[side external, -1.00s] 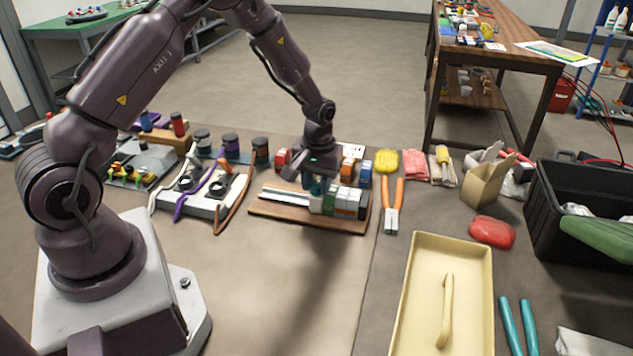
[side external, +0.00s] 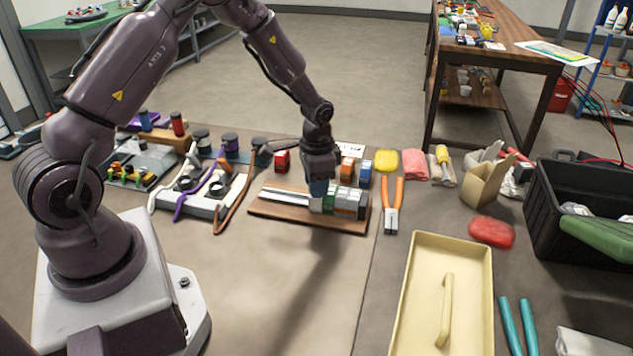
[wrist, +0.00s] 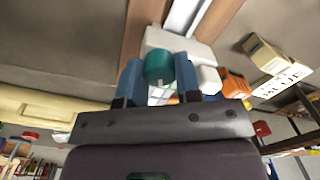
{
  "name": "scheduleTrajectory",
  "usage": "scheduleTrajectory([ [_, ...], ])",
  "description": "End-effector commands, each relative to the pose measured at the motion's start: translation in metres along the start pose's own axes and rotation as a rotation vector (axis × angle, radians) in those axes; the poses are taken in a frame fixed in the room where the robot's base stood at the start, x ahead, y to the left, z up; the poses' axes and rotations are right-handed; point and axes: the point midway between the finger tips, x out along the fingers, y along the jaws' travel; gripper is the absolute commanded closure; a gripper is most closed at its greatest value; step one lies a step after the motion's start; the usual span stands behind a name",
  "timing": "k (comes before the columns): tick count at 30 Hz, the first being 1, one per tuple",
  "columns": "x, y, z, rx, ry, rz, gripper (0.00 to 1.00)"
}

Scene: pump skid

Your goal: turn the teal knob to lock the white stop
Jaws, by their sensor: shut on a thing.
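The teal knob (wrist: 160,67) sits between the two blue fingers of my gripper (wrist: 158,80) in the wrist view, and the fingers are shut on it. The white stop (wrist: 180,42) lies just behind the knob, at the end of a metal rail (wrist: 184,14). In the side view my gripper (side external: 318,190) points down over the wooden rail board (side external: 278,210). The white stop (side external: 315,205) shows partly below my fingers, beside a green module (side external: 329,203). The knob is hidden there by my gripper.
Red (side external: 282,161), orange and blue blocks stand behind the board. Orange-handled pliers (side external: 393,205) lie to its right, and a cable block (side external: 200,195) stands to its left.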

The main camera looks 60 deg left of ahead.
Motion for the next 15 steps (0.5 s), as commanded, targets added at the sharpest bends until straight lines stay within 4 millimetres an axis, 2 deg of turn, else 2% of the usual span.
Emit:
scheduleTrajectory([
  [6,-0.0007,0.0009,0.0001,0.175,0.005,0.001,0.93],
  [15,-0.0008,0.0013,0.0001,0.335,0.009,0.001,0.93],
])
